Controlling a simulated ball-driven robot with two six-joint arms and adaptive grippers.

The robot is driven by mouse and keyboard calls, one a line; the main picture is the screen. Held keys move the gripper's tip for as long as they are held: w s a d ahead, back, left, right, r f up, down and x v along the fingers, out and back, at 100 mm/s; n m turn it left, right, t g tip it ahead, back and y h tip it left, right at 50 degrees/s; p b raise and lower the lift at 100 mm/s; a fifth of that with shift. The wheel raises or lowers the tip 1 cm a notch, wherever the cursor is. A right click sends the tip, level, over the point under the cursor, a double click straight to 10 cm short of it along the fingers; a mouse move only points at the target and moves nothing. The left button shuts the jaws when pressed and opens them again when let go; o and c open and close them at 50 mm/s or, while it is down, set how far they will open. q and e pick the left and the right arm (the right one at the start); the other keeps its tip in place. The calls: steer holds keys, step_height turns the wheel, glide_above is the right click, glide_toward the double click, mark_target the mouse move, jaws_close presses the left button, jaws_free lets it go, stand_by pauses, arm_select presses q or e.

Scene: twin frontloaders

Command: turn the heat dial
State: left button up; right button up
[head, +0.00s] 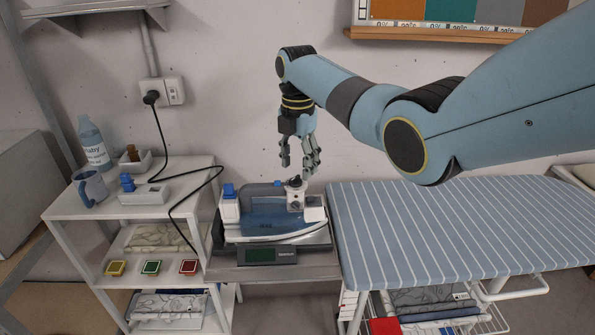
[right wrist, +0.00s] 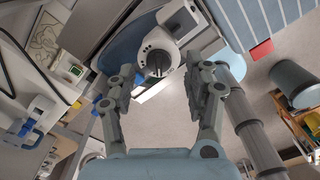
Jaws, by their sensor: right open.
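The heat dial (head: 295,181) is a small dark knob on a white housing at the right of the blue and white iron (head: 262,215). The iron rests on a grey stand with a dark green display (head: 262,254). In the right wrist view the dial (right wrist: 158,62) shows as a dark round knob with a raised bar, in a white ring. My right gripper (head: 299,168) points down just above the dial, open and empty. In the right wrist view its fingers (right wrist: 160,80) stand apart on either side of the dial, and no contact shows. My left gripper is in neither view.
A striped ironing board (head: 450,225) stands to the right. A white shelf (head: 95,205) on the left holds a blue mug (head: 91,187), a bottle (head: 94,143) and a plugged-in cable.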

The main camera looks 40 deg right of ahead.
mark_target(297, 176)
steer(key=shift+w+a+f, duration=0.1)
steer(key=shift+a+f, duration=0.1)
steer(key=shift+f, duration=1.25)
steer(key=c, duration=0.8)
jaws_close()
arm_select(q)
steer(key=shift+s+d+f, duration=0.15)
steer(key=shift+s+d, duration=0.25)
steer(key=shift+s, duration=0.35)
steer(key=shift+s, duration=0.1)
